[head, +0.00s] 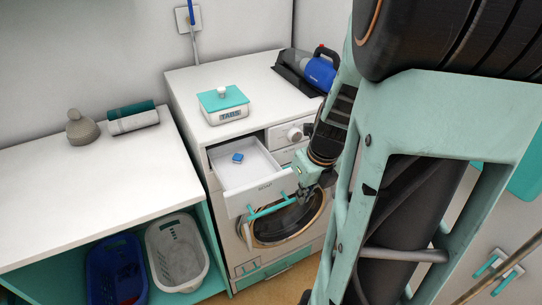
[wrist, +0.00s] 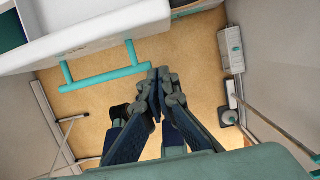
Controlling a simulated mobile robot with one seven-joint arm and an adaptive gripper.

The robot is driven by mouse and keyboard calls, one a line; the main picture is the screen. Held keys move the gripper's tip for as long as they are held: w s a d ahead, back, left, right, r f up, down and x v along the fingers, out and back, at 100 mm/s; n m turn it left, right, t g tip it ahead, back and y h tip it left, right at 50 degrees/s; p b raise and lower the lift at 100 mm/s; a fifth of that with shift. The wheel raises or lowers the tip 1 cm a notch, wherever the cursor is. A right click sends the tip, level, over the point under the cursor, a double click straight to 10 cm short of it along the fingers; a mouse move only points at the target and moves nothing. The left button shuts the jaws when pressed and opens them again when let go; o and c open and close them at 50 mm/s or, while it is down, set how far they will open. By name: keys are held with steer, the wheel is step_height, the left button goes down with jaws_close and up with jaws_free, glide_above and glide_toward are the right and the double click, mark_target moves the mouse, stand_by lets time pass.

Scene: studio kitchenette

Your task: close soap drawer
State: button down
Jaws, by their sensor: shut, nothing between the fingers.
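The soap drawer (head: 262,192) is pulled out from the upper left of the washing machine (head: 290,248). It is white, with a teal bar handle (head: 268,207) on its front, and a small blue block (head: 238,158) lies inside. In the wrist view the drawer (wrist: 95,30) fills the upper left, with its teal handle (wrist: 105,77) below the front. My gripper (wrist: 158,75) is shut and empty, its fingertips just right of the handle's end. In the head view my gripper (head: 325,180) is by the drawer front's right side; I cannot tell whether it touches.
To the left is a white counter (head: 90,200) with a grey stone-like object (head: 81,128) and rolls; blue and white baskets sit below. The machine's round door is under the drawer.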

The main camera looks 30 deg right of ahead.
mark_target(296, 183)
steer(key=shift+w+a+r, duration=0.1)
steer(key=shift+w+r, duration=0.05)
steer(key=shift+w, duration=1.8)
steer(key=shift+w, duration=0.15)
